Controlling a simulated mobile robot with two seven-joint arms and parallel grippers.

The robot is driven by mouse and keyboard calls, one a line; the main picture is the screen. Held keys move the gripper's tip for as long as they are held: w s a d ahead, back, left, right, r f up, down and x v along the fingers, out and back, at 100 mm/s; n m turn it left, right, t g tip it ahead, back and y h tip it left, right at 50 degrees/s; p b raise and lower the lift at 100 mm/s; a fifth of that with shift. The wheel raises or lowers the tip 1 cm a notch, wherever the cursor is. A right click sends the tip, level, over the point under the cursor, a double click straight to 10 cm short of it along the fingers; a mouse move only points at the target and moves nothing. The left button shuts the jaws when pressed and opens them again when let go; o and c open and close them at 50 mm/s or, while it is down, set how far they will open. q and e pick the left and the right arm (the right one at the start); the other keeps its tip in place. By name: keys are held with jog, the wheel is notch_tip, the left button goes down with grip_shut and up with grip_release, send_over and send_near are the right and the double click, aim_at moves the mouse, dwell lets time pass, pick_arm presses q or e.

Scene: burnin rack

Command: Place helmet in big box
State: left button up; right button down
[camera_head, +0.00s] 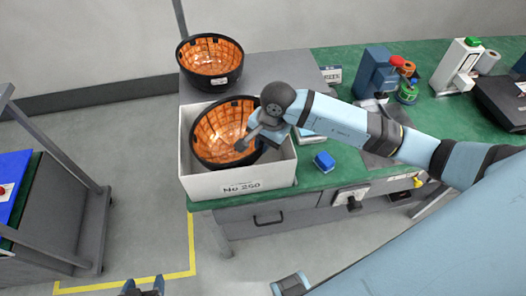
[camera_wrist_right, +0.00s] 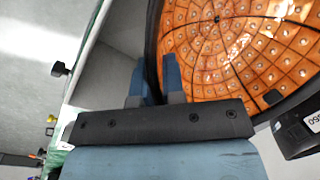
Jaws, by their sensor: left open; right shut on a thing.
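A helmet (camera_head: 224,132), black outside with an orange padded inside, sits with its open side up within the white big box (camera_head: 240,184) marked "No 250". My right gripper (camera_head: 246,143) is shut on the helmet's rim at its right side; in the right wrist view the fingers (camera_wrist_right: 153,84) pinch the black edge beside the orange lining (camera_wrist_right: 235,45). Whether the helmet touches the box floor is hidden. My left gripper (camera_head: 143,288) is open and empty at the bottom edge of the head view, far from the box.
A second orange-lined helmet (camera_head: 210,58) stands on the grey surface behind the box. A blue block (camera_head: 324,161) lies on the green table right of the box. A blue device (camera_head: 376,72), a green bottle (camera_head: 408,91) and a white machine (camera_head: 455,67) stand farther right.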

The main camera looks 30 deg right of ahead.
jog(key=shift+f, duration=0.5)
notch_tip(320, 180, down, 4)
jog(key=shift+r, duration=0.1)
jog(key=shift+f, duration=0.25)
jog(key=c, duration=1.2)
grip_release()
jog(key=shift+r, duration=0.1)
jog(key=shift+r, duration=0.1)
